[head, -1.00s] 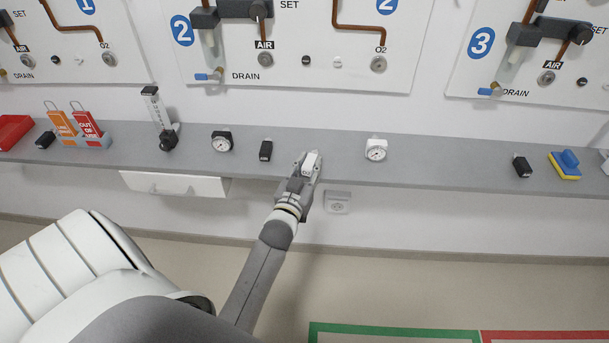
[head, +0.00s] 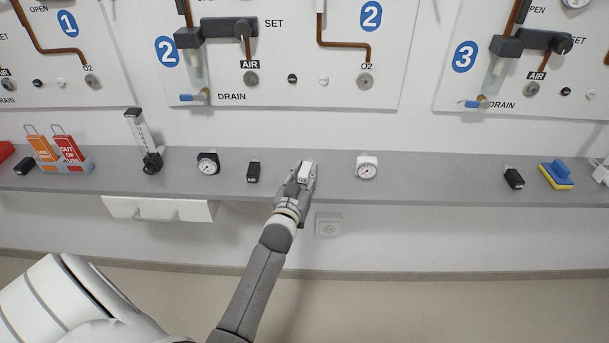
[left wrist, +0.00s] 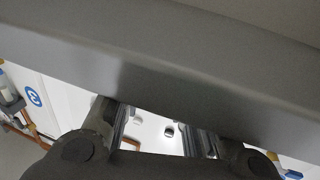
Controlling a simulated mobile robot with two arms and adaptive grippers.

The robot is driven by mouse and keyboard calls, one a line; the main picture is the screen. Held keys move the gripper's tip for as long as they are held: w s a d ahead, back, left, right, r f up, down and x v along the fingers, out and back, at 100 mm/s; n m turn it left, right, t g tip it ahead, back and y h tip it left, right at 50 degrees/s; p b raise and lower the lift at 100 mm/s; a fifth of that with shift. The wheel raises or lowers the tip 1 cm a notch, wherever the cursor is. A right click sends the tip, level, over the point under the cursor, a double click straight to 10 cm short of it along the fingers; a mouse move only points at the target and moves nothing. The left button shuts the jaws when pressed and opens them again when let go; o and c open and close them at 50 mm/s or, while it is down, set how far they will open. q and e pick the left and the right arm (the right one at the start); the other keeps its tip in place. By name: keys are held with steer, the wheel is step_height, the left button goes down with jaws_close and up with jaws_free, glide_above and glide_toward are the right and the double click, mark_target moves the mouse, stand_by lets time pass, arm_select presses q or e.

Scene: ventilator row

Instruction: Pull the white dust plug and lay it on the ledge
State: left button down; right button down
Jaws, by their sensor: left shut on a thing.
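My left gripper (head: 302,178) is over the front part of the grey ledge (head: 330,181) in the head view, shut on a small white block (head: 305,171) with a dark mark on its front. Whether the block touches the ledge is hard to tell. On panel 2, a small white plug (head: 324,80) sits left of the O2 socket (head: 365,81). A black plug (head: 292,78) sits near the AIR socket (head: 251,79). In the left wrist view the two fingers (left wrist: 157,130) show, but I cannot make out the held block. My right gripper is not in view.
On the ledge, a black block (head: 253,172) and a black gauge (head: 208,163) stand left of my gripper, and a white gauge (head: 367,167) stands right. Bare ledge lies further right, before another black block (head: 514,179). A drawer (head: 160,209) hangs below.

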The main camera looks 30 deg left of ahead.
arm_select(q)
steer(key=c, duration=1.1)
jaws_free()
steer(key=shift+s+d+f, duration=0.1)
steer(key=shift+s+f, duration=0.1)
steer(key=shift+f, duration=0.5)
steer(key=shift+s+d+f, duration=0.15)
steer(key=shift+s, duration=0.3)
steer(key=r+v, duration=0.1)
steer(key=v, duration=1)
steer(key=shift+r, duration=0.25)
steer(key=shift+r, duration=0.1)
